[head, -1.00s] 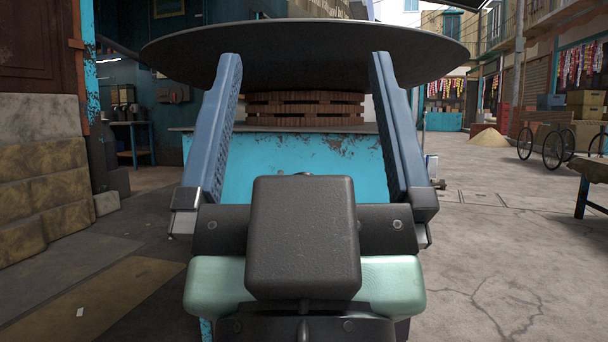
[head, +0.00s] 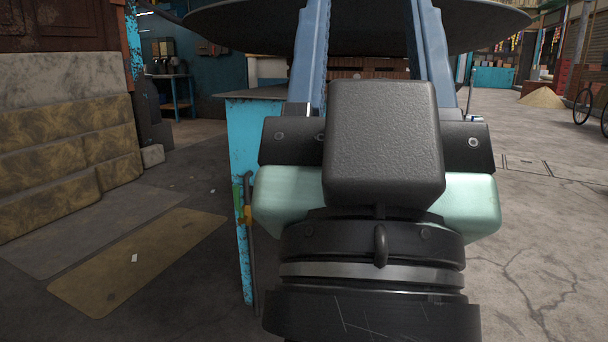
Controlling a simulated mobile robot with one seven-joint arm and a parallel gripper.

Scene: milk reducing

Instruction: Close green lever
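A small green lever (head: 238,203) is low on the left side of the turquoise stall (head: 240,140), beside an orange-yellow fitting (head: 247,215) on a dark vertical pipe. The lever is small in the picture, and I cannot tell its exact angle. My gripper (head: 367,12) is open, with its two blue fingers wide apart and nothing seen between them. The top edge of the picture cuts off the fingertips. The gripper is up and to the right of the lever in the picture, apart from it. My gripper body hides much of the stall front.
A wide dark pan (head: 230,32) stands above the stall top, behind my fingers. Open paved floor (head: 150,235) lies left of the stall, and more clear ground is at the right. Bicycle wheels (head: 583,106) show far right.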

